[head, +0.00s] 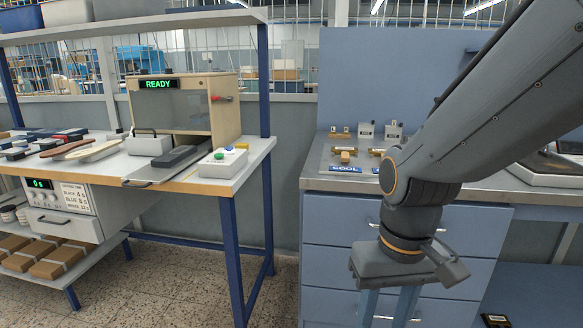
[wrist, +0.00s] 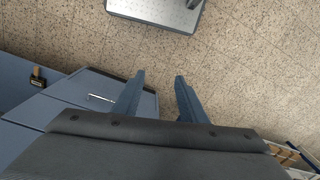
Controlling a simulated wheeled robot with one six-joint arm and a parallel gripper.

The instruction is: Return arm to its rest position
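My arm comes in from the upper right of the head view, bent at the wrist, with my gripper (head: 389,306) pointing down in front of the blue drawer cabinet (head: 340,240). In the wrist view my gripper (wrist: 160,78) has its two fingers apart with nothing between them, over the speckled floor (wrist: 240,70). The fingertips are cut off by the lower edge of the head view.
Floor between bench and cabinet is free.

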